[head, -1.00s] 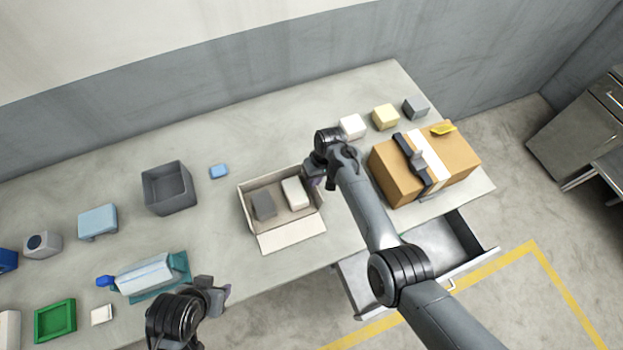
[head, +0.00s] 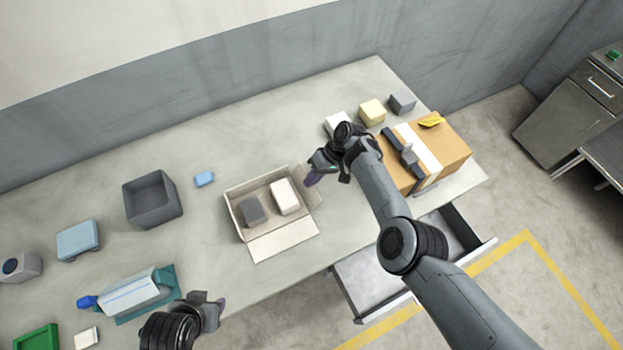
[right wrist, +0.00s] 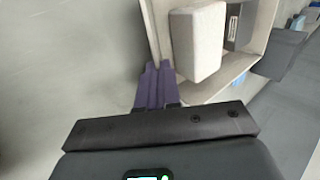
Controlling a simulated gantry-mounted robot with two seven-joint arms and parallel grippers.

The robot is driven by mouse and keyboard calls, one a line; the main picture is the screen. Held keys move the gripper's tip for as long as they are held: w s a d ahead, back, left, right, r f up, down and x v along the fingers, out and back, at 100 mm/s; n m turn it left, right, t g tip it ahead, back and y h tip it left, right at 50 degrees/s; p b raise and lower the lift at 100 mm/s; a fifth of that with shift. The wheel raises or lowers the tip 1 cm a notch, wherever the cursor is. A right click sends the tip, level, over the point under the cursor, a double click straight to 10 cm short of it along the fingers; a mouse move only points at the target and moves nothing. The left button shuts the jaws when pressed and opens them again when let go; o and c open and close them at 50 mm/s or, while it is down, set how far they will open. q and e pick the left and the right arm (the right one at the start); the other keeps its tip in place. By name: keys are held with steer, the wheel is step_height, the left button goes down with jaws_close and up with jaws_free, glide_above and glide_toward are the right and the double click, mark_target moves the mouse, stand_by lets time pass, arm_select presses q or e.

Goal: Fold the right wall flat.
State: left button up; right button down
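An open cream box (head: 235,212) stands mid-table in the head view. Its front wall (head: 283,240) lies folded out on the table. Its right wall (head: 309,190) leans outward, partly hidden by my right gripper. My right gripper (head: 311,178) is at the right wall's upper edge, with purple fingertips pointing down. In the right wrist view its fingers (right wrist: 156,86) are together, beside the wall strip (right wrist: 151,35); contact is hard to tell. My left gripper (head: 217,302) is over the table's front edge, away from the box; its finger gap is unclear.
A dark grey block (head: 252,211) and a white block (head: 285,196) lie in the box. A brown carton (head: 449,148) and an open drawer (head: 372,280) are to the right. A grey bin (head: 153,200) stands left. Table right of the box is partly clear.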

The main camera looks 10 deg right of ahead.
steer(key=c, duration=1.6)
jaws_free()
steer(key=shift+r, duration=0.1)
steer(key=p+v, duration=0.2)
steer(key=v, duration=0.8)
steer(key=shift+d+r, duration=0.2)
steer(key=shift+r, duration=0.1)
